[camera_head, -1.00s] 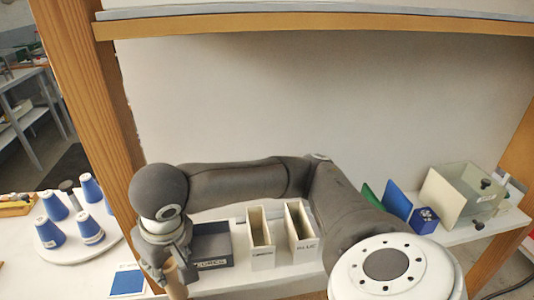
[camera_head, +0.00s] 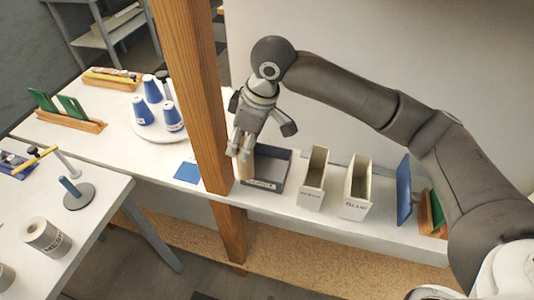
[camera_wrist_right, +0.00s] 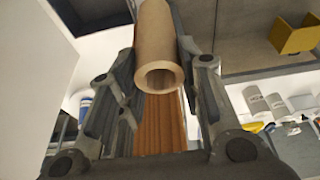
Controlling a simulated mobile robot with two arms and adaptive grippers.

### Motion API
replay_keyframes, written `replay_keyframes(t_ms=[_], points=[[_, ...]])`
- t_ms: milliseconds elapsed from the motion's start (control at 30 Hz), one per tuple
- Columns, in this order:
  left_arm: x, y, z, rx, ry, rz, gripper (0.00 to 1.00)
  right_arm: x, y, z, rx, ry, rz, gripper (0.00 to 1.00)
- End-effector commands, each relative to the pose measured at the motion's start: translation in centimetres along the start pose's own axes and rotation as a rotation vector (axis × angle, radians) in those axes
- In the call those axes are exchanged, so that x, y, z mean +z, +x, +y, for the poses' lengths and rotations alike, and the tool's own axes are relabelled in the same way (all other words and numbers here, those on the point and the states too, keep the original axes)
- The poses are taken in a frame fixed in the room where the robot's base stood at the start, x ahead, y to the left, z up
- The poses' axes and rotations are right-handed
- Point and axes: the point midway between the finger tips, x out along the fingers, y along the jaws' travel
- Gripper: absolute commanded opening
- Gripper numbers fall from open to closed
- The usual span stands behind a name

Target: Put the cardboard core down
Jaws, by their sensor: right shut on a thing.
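My right gripper (camera_head: 240,150) points down at the left end of the dark open box (camera_head: 266,184), whose front label seems to read CORES. It is shut on the cardboard core (camera_head: 246,170), a plain tan tube. In the right wrist view the core (camera_wrist_right: 158,48) lies between the two fingers (camera_wrist_right: 155,95), with its open end toward the camera. In the head view the fingers partly hide it, and I cannot tell whether its lower end is inside the box or touching anything. My left gripper is not in view.
A wooden post (camera_head: 192,90) stands close left of the gripper. Two cream bins (camera_head: 313,178) (camera_head: 357,187) stand right of the box on the white shelf. Blue cones (camera_head: 143,110) on a round tray and a blue card (camera_head: 187,171) are left of the post.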

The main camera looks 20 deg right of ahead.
Motion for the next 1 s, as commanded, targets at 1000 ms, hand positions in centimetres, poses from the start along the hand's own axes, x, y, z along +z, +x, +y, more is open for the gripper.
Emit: replay_keyframes(t_ms=[1000], points=[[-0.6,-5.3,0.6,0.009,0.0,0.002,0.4,5.6,10.3,10.5,0.001,0.003,-0.001,0.09]])
